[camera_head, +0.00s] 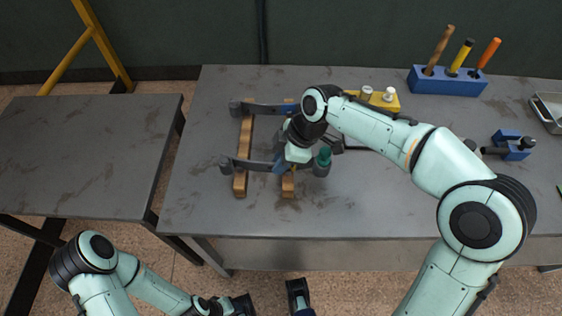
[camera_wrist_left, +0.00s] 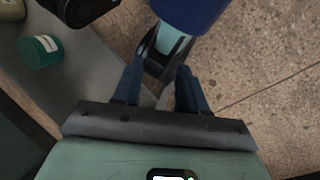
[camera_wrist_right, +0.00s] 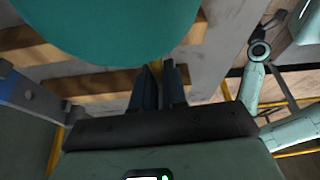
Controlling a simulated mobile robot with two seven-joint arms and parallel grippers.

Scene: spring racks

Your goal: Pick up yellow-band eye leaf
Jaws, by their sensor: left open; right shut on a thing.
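The yellow-band eye leaf (camera_head: 248,165) is a dark curved bar lying across two wooden blocks, with a rolled eye at its left end. A small yellow patch shows beside my right gripper (camera_head: 285,167), which is at the bar's middle and shut on it. The right wrist view shows the blue fingers (camera_wrist_right: 160,85) close together; a large teal shape hides what is beyond their tips. A second dark leaf (camera_head: 265,108) lies farther back, partly behind my arm. My left gripper (camera_wrist_left: 160,85) is open and empty, low in front of the table.
A teal cylinder (camera_head: 323,157) stands at the near leaf's right end, close to my right gripper. A yellow holder (camera_head: 384,103), a blue tool block (camera_head: 447,82) and a blue vise (camera_head: 512,147) are farther right. The table's front left is clear.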

